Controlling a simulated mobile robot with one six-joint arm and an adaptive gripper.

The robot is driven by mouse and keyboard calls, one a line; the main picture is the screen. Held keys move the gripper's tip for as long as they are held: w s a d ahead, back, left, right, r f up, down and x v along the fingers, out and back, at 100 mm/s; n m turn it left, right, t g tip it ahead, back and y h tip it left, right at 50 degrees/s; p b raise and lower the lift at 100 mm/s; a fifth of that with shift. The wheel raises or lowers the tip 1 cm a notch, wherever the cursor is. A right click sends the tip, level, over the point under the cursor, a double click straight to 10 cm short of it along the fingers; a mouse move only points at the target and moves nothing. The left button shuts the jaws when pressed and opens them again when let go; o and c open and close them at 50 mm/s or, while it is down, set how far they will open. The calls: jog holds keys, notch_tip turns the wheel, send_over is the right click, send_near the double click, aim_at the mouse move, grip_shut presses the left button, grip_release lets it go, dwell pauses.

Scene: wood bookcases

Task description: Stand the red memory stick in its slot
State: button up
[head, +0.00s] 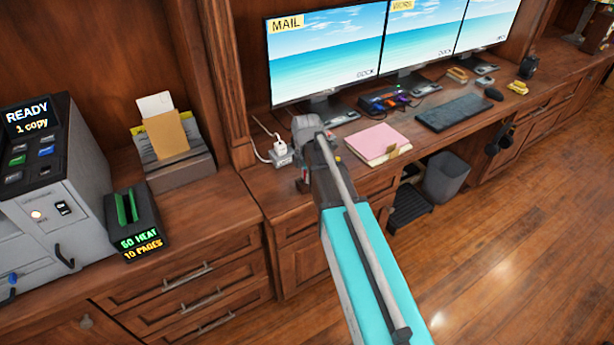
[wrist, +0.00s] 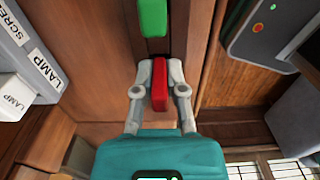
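The red memory stick (wrist: 159,85) is between the two fingertips of my gripper (wrist: 159,72) in the wrist view, and the fingers close on both its sides. A green block (wrist: 152,17) is just beyond it, in line with a dark strip (wrist: 178,28) that runs behind the fingers. I cannot tell whether the stick touches the strip. In the head view my gripper (head: 305,150) is over the left end of the desk, by the white plugs. The stick is not clearly visible there, and I cannot make out its slot.
White switches marked LAMP (wrist: 45,70) are at the left in the wrist view. In the head view, a pink folder (head: 378,142) lies right of my gripper, with a keyboard (head: 455,112) beyond it. Monitors (head: 325,50) stand behind. A grey copier (head: 50,190) is at the left.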

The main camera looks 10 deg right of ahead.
jog(key=o, duration=0.5)
jog(key=shift+r, duration=0.1)
